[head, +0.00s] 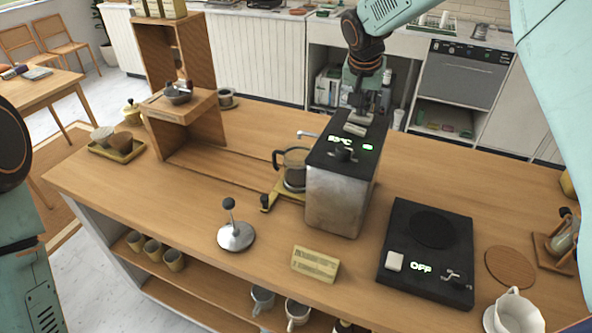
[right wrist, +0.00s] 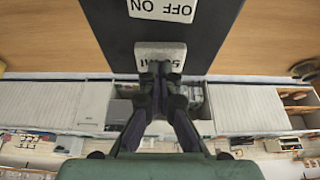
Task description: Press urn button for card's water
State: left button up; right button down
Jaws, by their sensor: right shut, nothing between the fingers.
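The urn (head: 335,197) is a steel box with a black top, a green-lit temperature display and a dark knob. A pale button (head: 354,129) sits at the back of its top. In the right wrist view this button (right wrist: 150,48) carries partly covered lettering. My right gripper (head: 359,115) is shut and empty, its tips at the button; I cannot tell whether they touch or hover. A glass pot (head: 293,167) stands on a yellow base beside the urn, near its spout. A small card (head: 315,263) with unreadable print stands at the counter's front. My left gripper is not in view.
A black hot plate (head: 430,253) reading OFF stands right of the urn. A wooden stand (head: 185,130) is at the back left. A white jug (head: 513,312) is at the front right. The right wrist view shows an OFF/ON switch (right wrist: 162,9).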

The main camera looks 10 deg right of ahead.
jog(key=shift+r+p, duration=0.9)
jog(key=shift+r, duration=0.15)
jog(key=shift+f+b, duration=0.55)
jog(key=shift+f, duration=0.5)
dwell(1.6)
jog(key=shift+r+p, duration=0.8)
jog(key=shift+r, duration=0.25)
dwell(1.2)
notch_tip(320, 180, up, 5)
jog(key=p, duration=0.4)
jog(key=shift+s+f, duration=0.1)
